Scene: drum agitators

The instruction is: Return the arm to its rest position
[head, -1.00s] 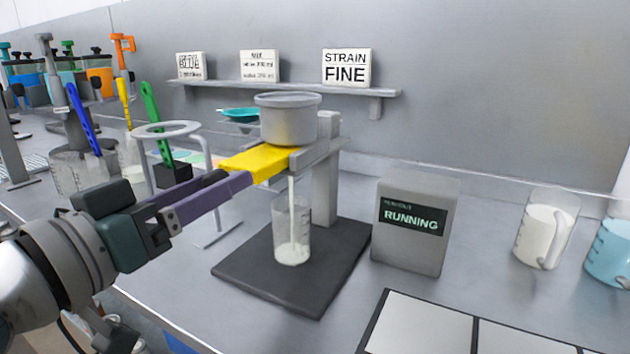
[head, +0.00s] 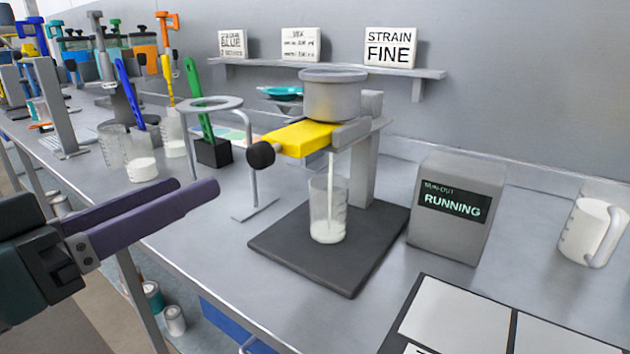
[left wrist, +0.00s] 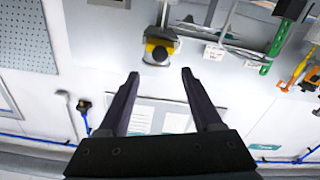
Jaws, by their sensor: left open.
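My left gripper (head: 165,208) is open and empty at the left of the head view, in front of the bench edge and apart from the strainer stand. In the left wrist view its two dark fingers (left wrist: 160,80) are spread with nothing between them. The yellow slide (head: 300,138) with a black knob (head: 261,154) sits under the grey strainer pot (head: 334,95). A pale stream runs from it into a clear beaker (head: 328,212) on the dark base (head: 340,262). The yellow part also shows in the left wrist view (left wrist: 162,38). My right gripper is not in view.
A grey box (head: 458,208) reading RUNNING stands right of the stand. A ring stand (head: 246,160) is to its left, with beakers and coloured-handled tools behind. A white-filled jug (head: 592,232) is at the right. The space around the left gripper is clear.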

